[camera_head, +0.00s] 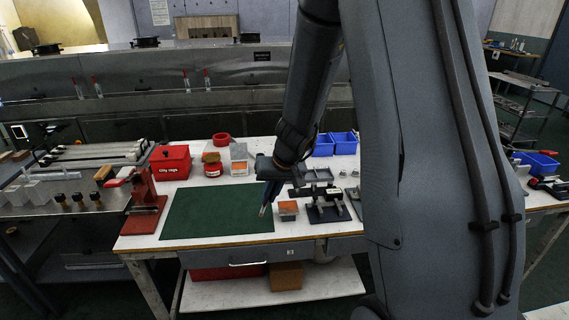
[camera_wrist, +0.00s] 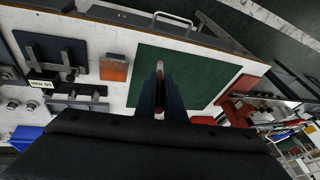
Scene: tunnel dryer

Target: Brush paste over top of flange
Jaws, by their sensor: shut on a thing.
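My gripper (camera_head: 267,201) hangs over the right edge of the green mat on the white bench. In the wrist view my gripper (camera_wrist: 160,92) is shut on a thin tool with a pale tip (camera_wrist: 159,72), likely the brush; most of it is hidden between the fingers. The tip is over the mat, apart from other things. I cannot single out the flange surely; grey metal parts sit on a dark fixture (camera_head: 327,213), right of the gripper. An orange-and-grey block (camera_head: 288,209) stands between them. No paste can be made out surely.
The green mat (camera_head: 208,214) is bare. A red press-like stand (camera_head: 146,205) is at its left. A red box (camera_head: 170,162), a red tin (camera_head: 212,168) and an orange-and-white box (camera_head: 239,160) stand behind it. Blue bins (camera_head: 343,143) are at the back right.

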